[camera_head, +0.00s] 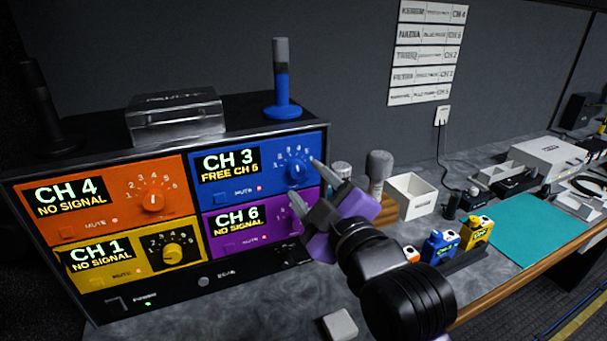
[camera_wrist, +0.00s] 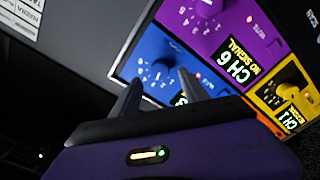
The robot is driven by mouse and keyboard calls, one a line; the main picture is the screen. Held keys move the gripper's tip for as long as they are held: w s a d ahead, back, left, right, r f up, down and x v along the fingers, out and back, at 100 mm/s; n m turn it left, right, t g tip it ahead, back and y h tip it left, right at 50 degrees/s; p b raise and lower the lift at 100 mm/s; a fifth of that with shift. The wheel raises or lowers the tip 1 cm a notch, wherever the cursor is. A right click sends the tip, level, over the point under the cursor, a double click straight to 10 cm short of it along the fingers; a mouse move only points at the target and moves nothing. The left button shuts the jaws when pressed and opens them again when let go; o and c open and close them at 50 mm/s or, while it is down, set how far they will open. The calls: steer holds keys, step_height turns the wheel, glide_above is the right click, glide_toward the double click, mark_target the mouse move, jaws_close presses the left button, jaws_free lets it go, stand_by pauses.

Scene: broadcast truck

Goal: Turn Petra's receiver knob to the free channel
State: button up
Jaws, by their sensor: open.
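The blue receiver (camera_head: 240,187) is at the upper right of the rack in the head view. Its display reads CH 3 and FREE CH 5. Its round blue knob (camera_head: 296,172) sits on a dial numbered from 1. My gripper (camera_head: 309,183) is open in front of the rack's right side, its fingertips near this knob. In the wrist view the fingertips of my gripper (camera_wrist: 159,78) point at the blue panel, on either side of the knob (camera_wrist: 160,87). I cannot tell whether they touch it. The knob's pointer is hard to read.
Orange (camera_head: 105,197), yellow (camera_head: 130,257) and purple (camera_head: 250,222) receivers surround the blue one, reading CH 4, CH 1 and CH 6, all NO SIGNAL. A blue antenna (camera_head: 282,85) stands on top. A wall list (camera_head: 426,52) names people and channels; its small print is unclear.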

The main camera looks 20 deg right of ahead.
mark_target(298, 172)
steer(key=shift+w, duration=1.8)
jaws_close()
